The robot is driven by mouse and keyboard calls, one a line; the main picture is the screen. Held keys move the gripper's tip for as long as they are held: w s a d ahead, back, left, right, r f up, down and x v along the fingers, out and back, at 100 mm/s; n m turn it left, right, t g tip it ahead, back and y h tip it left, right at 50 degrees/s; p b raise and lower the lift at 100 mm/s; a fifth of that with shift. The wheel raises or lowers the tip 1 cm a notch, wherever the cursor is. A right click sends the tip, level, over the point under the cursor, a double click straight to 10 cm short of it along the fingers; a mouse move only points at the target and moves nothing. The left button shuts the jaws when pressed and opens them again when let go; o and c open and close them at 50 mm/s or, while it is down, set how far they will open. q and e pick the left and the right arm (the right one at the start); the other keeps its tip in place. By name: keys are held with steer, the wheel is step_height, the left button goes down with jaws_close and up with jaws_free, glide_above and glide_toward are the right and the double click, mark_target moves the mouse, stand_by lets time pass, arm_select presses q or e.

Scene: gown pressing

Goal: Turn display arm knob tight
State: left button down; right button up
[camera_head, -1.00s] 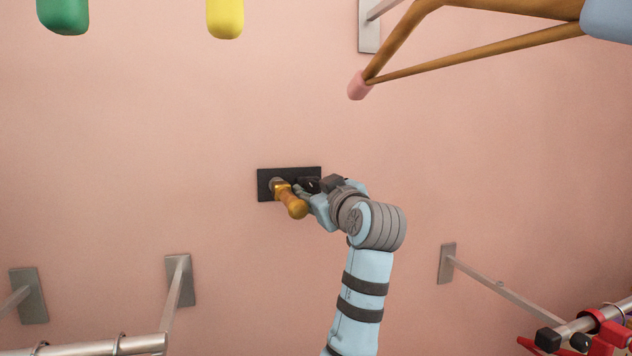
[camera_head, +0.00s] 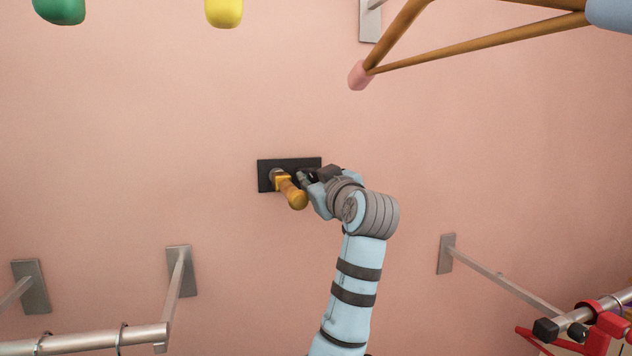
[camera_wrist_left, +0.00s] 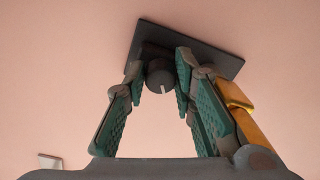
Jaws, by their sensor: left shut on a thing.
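A black rectangular plate (camera_head: 266,164) is fixed to the pink wall, and also shows in the left wrist view (camera_wrist_left: 222,60). A dark round knob (camera_wrist_left: 160,80) with a short white mark stands out from it. My left gripper (camera_head: 304,178) reaches the right part of the plate from the lower right. In the left wrist view its green-padded fingers (camera_wrist_left: 162,84) are on both sides of the knob, shut on it. In the head view the fingers mostly hide the knob. A brass-and-wood lever (camera_head: 291,192) projects from the plate, left of the gripper. My right gripper is not in view.
Metal rails on wall brackets are at lower left (camera_head: 177,272) and lower right (camera_head: 495,279). A wooden hanger (camera_head: 480,46) with a pink tip hangs at upper right. Green (camera_head: 60,10) and yellow (camera_head: 224,12) rounded ends hang at the top left. The wall around the plate is clear.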

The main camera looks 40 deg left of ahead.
arm_select(q)
steer(key=m, duration=0.6)
steer(key=shift+m, duration=0.3)
steer(key=m, duration=0.3)
steer(key=shift+s+m, duration=0.1)
steer(key=shift+m, duration=0.2)
steer(key=shift+a+m+t, duration=0.1)
steer(key=shift+m+t, duration=0.2)
steer(key=shift+m, duration=1.5)
steer(key=c, duration=1.3)
jaws_free()
steer(key=shift+c, duration=0.2)
